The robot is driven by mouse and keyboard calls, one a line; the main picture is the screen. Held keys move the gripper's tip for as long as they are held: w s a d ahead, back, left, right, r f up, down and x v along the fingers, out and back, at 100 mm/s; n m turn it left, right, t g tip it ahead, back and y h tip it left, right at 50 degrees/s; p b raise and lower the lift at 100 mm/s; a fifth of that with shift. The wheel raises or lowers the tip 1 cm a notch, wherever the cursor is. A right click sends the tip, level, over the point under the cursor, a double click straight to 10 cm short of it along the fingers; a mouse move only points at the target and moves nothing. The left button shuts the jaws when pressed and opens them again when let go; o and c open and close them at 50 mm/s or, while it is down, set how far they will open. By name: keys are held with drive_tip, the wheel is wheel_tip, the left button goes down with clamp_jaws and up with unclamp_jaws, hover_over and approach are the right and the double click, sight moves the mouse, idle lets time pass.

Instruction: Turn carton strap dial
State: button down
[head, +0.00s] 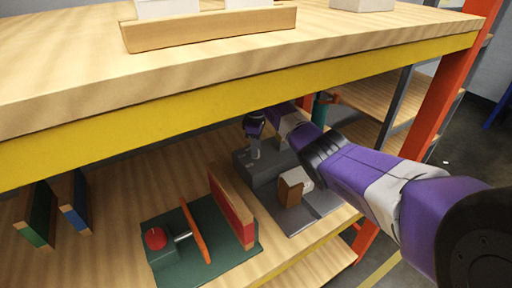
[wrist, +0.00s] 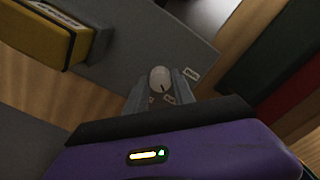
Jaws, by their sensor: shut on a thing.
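The grey strapping machine (head: 262,172) stands on the lower shelf, with a flat grey base and a small brown carton (head: 290,190) on it. In the wrist view the round, pale dial (wrist: 160,79) sits on a grey panel (wrist: 130,50), with small white labels near it. My gripper (wrist: 161,88) has one finger on each side of the dial and is shut on it. In the head view my gripper (head: 255,152) reaches down to the machine, and the dial is hidden there. A yellow-brown box with a white label (wrist: 45,30) shows at the upper left in the wrist view.
The wooden upper shelf with its yellow beam (head: 240,95) hangs over my arm. Left of the machine is a green fixture (head: 195,258) with a red knob (head: 155,238), an orange plate and an upright red panel (head: 230,208). Green and blue boards stand farther left.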

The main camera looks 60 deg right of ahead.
drive_tip(key=m+p, duration=0.1)
drive_tip(key=m, duration=0.2)
drive_tip(key=m+p, duration=0.2)
drive_tip(key=shift+w+a+r+m, duration=0.1)
drive_tip(key=shift+r+m, duration=0.05)
drive_tip(key=shift+m, duration=0.25)
drive_tip(key=m+p, duration=0.2)
drive_tip(key=m, duration=0.3)
drive_tip(key=shift+m, duration=0.4)
drive_tip(key=c, duration=1.1)
unclamp_jaws()
drive_tip(key=shift+o, duration=0.2)
drive_tip(key=shift+r+b, duration=0.45)
drive_tip(key=shift+r, duration=3.35)
